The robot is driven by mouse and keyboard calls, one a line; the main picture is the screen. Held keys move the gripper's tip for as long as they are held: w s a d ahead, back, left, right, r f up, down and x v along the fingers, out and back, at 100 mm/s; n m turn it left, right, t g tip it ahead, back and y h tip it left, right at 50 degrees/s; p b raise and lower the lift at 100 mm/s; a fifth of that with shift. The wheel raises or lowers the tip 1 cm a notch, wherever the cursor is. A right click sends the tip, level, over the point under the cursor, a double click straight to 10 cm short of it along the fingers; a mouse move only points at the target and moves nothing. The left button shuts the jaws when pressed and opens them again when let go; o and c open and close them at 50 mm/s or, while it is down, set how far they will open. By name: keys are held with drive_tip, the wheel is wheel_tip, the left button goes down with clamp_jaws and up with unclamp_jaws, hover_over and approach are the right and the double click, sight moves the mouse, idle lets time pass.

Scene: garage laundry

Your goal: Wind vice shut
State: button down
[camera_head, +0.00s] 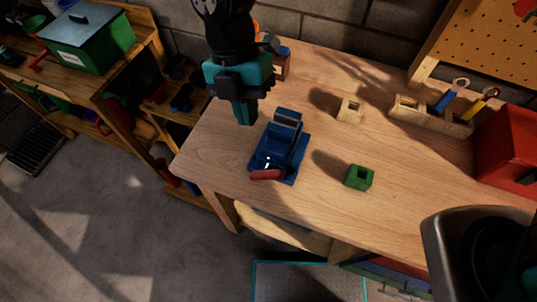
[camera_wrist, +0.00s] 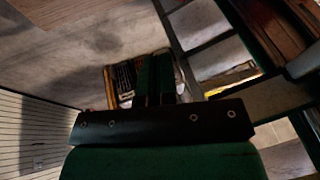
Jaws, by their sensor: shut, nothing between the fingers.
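The blue vice (camera_head: 284,147) stands on the wooden workbench, near its left front part. A grey jaw face shows at its far end, and a red handle (camera_head: 267,174) lies across its near end. I cannot tell how wide the jaw gap is. My gripper (camera_head: 246,115) points down just left of and behind the vice, apart from it. Its teal fingers are together and hold nothing. In the wrist view the fingers (camera_wrist: 155,80) also show close together; I cannot make out the vice there.
The workbench (camera_head: 230,150) also bears a small wooden block (camera_head: 350,110), a green block (camera_head: 359,178), a wooden tool holder (camera_head: 430,113) and a red box (camera_head: 508,150). A dark basin (camera_head: 440,250) is at the lower right. Shelves with a green bin (camera_head: 90,40) stand left.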

drive_tip(key=p, duration=0.3)
approach(271, 177)
drive_tip(key=shift+s+a+f, duration=0.35)
drive_tip(key=shift+a+f, duration=0.05)
drive_tip(key=shift+f, duration=0.2)
drive_tip(key=shift+s+a+f, duration=0.35)
drive_tip(key=shift+s+f, duration=0.05)
drive_tip(key=shift+f, duration=0.2)
drive_tip(key=shift+s+d+f+p, duration=0.2)
drive_tip(key=shift+d+f+p, duration=0.4)
drive_tip(key=shift+f, duration=0.25)
drive_tip(key=shift+s+d+f+p, duration=0.2)
drive_tip(key=shift+d+f+p, duration=0.45)
drive_tip(key=shift+f, duration=0.2)
